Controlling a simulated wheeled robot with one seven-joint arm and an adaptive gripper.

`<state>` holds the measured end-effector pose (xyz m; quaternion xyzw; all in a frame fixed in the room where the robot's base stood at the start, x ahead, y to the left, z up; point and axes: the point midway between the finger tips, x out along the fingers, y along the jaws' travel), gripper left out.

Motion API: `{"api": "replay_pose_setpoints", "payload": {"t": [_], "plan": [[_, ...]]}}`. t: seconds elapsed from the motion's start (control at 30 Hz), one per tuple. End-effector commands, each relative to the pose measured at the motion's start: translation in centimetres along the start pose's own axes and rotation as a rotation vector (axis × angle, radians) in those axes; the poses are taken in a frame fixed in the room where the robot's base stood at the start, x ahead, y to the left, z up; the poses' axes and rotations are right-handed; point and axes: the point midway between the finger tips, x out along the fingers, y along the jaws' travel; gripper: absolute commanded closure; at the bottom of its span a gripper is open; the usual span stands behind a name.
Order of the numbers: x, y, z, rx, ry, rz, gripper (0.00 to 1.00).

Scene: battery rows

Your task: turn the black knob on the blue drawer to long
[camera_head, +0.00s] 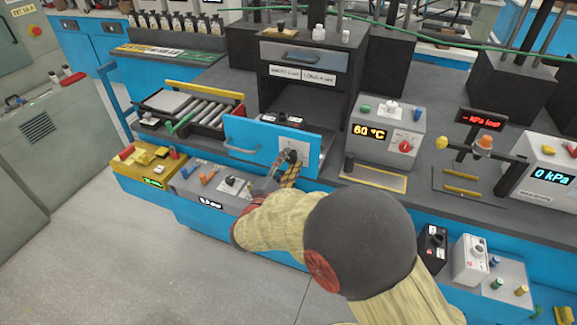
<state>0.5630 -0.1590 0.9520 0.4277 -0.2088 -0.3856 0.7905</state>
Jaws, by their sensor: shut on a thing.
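The blue drawer (268,133) stands pulled out of the dark cabinet in the middle of the head view, with a pale bar handle on the left of its front. My gripper (288,163) is at the right part of that front. It is shut on the black knob (291,155), which my fingers mostly cover. The knob's pointer and any marks around it, including "long", cannot be made out. My arm comes up from the lower right and hides the lower right corner of the drawer front.
A grey box reading 60 °C (385,132) stands right of the drawer. A small roller conveyor (205,110) lies to the left. Below are a yellow box (147,165) and a grey control box (207,187). Farther right are a 0 kPa box (548,172) and a post with an orange part. Open floor lies at the lower left.

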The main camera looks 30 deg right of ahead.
Motion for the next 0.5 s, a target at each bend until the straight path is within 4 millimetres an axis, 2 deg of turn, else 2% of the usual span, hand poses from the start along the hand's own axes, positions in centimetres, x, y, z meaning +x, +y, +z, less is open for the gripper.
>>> {"api": "replay_pose_setpoints", "payload": {"t": [0.5], "plan": [[0.00, -0.07, 0.00, 0.056, 0.000, -0.001, 0.93]]}}
